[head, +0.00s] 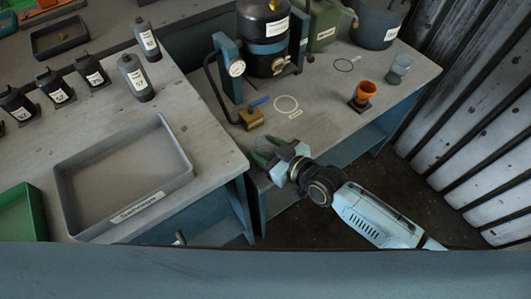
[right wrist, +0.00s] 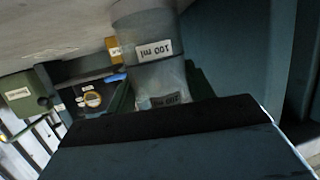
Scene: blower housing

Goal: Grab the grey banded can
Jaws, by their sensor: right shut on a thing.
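My right gripper (head: 266,153) is over the front left corner of the right-hand bench. Its green fingers are shut on a clear grey cup marked 100 ml (right wrist: 158,50), which the right wrist view shows between them. In the head view the cup is mostly hidden by the fingers. Two grey labelled containers, one in front (head: 135,78) and one behind (head: 146,39), stand upright on the left bench, away from the gripper. A larger grey can (head: 377,27) stands at the back of the right bench. I cannot tell which is the grey banded can.
A grey tray (head: 183,187) and several black labelled bottles (head: 55,85) are on the left bench. The right bench holds a dark tank (head: 263,30), a green can (head: 325,22), an orange cup (head: 364,92), a clear cup (head: 399,68) and a brass valve (head: 252,118).

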